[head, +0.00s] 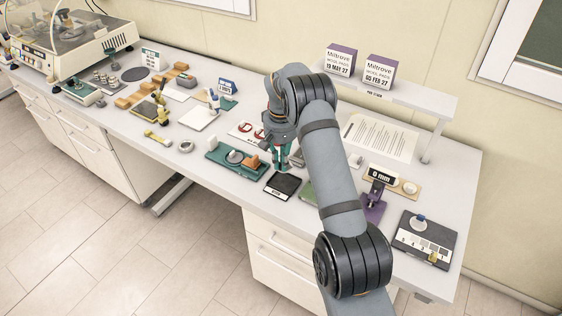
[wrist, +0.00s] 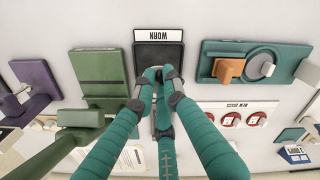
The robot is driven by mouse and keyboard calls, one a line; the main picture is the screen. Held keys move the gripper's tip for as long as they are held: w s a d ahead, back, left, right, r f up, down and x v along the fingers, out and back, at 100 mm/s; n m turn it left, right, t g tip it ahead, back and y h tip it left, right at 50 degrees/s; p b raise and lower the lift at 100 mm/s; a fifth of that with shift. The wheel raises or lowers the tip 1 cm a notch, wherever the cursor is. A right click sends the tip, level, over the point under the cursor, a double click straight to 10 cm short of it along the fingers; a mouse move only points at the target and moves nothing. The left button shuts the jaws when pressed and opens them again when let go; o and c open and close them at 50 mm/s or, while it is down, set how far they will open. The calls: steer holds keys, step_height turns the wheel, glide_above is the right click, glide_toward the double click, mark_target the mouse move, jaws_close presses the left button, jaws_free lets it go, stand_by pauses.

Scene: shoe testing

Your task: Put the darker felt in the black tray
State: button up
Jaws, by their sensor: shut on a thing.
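The black tray (head: 282,186) lies on the bench, with a white label at its front edge. In the wrist view the tray (wrist: 158,53) has a label reading WORN. My gripper (head: 281,160) has teal fingers and is just behind the tray in the head view. In the wrist view my gripper (wrist: 160,78) has its fingertips drawn together over the tray's near part. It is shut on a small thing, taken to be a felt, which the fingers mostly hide. I cannot tell its shade or whether it touches the tray.
A teal board (head: 238,160) with a grey disc and an orange block lies left of the tray. A green device (wrist: 101,72) and a purple stand (head: 373,203) are on its other side. A card with red rings (wrist: 235,116) lies close by.

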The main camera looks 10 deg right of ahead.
steer(key=shift+f+m+b, duration=0.1)
steer(key=shift+m+b, duration=0.35)
steer(key=shift+m, duration=0.05)
steer(key=b, duration=0.5)
glide_above(281, 186)
step_height(281, 186, down, 6)
steer(key=shift+r, duration=0.15)
steer(key=shift+m, duration=0.4)
stand_by(1.1)
steer(key=shift+f+b, duration=1)
steer(key=o, duration=0.8)
steer(key=shift+r, duration=0.1)
